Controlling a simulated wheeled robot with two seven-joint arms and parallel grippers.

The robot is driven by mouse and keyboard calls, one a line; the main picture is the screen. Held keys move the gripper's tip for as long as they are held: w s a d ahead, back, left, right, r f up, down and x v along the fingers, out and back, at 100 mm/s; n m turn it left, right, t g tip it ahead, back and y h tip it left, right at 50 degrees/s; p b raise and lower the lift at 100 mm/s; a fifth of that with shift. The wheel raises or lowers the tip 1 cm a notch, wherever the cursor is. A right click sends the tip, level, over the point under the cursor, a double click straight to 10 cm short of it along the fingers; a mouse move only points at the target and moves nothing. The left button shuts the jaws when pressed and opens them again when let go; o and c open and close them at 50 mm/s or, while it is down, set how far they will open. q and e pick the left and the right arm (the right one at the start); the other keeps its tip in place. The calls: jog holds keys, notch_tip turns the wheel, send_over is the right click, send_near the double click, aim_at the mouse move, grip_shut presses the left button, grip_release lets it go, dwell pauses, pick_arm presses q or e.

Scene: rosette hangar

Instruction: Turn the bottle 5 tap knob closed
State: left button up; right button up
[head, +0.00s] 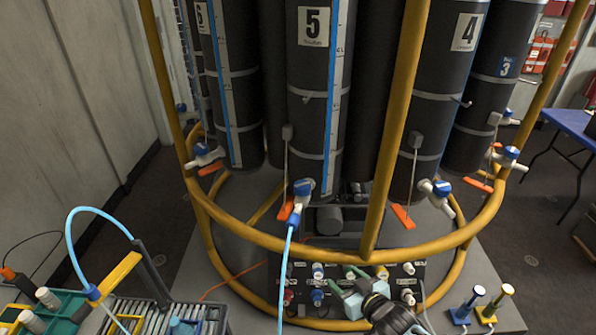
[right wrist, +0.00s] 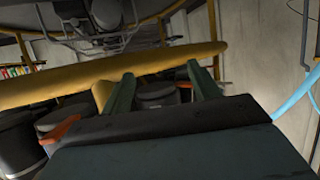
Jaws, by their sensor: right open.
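Bottle 5 (head: 311,75) is a tall dark cylinder with a white "5" label, in the middle of the head view. Its tap knob (head: 303,187) is blue, on a white tap at the bottle's foot. A light blue hose (head: 286,265) runs down from this tap. My right gripper (head: 343,281) is low in the head view, below and right of the knob and apart from it. Its green fingers are open and empty. In the right wrist view, the fingers (right wrist: 163,88) stand apart before a yellow rail. My left gripper is not in view.
A yellow ring rail (head: 300,243) curves in front of the bottles, with a yellow upright (head: 395,120) right of bottle 5. A panel of fittings (head: 320,283) lies below. Bottle 4 (head: 458,65) has its own blue-knobbed tap. Green trays (head: 45,312) stand at lower left.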

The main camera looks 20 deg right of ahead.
jog(key=w+a+r+t+y+p, duration=0.1)
jog(key=w+r, duration=0.1)
jog(key=r, duration=0.5)
jog(key=w+a+r+t+y, duration=0.1)
jog(key=w+r+t, duration=0.15)
jog(key=r, duration=0.45)
jog(key=n+y, duration=0.1)
send_near(297, 183)
jog(key=x, duration=0.9)
jog(key=shift+d+f, duration=0.4)
jog(key=shift+d, duration=0.05)
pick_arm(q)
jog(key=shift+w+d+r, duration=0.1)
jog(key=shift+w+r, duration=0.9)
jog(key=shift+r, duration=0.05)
pick_arm(e)
jog(key=shift+x, duration=1)
jog(key=c, duration=1)
